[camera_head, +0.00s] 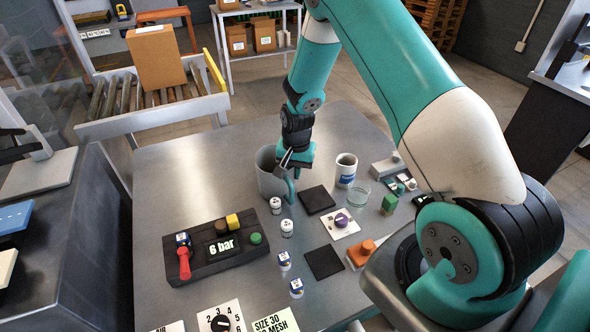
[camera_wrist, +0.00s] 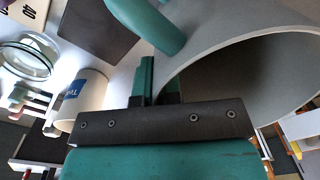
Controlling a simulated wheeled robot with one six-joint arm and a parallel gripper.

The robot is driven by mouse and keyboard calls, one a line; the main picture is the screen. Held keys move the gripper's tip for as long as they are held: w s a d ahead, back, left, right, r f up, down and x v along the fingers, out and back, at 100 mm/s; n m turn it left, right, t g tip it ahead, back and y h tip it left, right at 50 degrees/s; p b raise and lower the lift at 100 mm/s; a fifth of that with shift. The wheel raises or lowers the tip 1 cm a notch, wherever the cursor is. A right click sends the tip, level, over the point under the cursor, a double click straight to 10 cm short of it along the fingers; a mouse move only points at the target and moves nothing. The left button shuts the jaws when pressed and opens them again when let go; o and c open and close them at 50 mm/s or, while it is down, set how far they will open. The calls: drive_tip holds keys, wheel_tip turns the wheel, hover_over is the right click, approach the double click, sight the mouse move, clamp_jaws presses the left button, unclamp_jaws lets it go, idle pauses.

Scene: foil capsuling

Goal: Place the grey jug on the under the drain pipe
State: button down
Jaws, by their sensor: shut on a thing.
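The grey jug (camera_head: 268,178) is at the middle back of the metal table, upright or nearly so. Its teal handle (camera_head: 291,190) faces the front right. My gripper (camera_head: 288,163) is at the jug's right side, shut on the jug near the rim. In the wrist view the jug's wide mouth (camera_wrist: 250,45) fills the upper right, with the handle (camera_wrist: 148,25) beside my gripper (camera_wrist: 160,85). I cannot tell whether the jug's base touches the table. I cannot make out a drain pipe.
A white mug (camera_head: 345,172), a glass (camera_head: 357,193) and a black square pad (camera_head: 316,200) are right of the jug. Small bottles (camera_head: 276,205) stand in front. The table's back left (camera_head: 190,165) is clear.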

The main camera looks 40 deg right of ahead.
drive_tip(key=shift+f, duration=0.1)
drive_tip(key=c, duration=1.7)
unclamp_jaws()
drive_tip(key=o, duration=0.4)
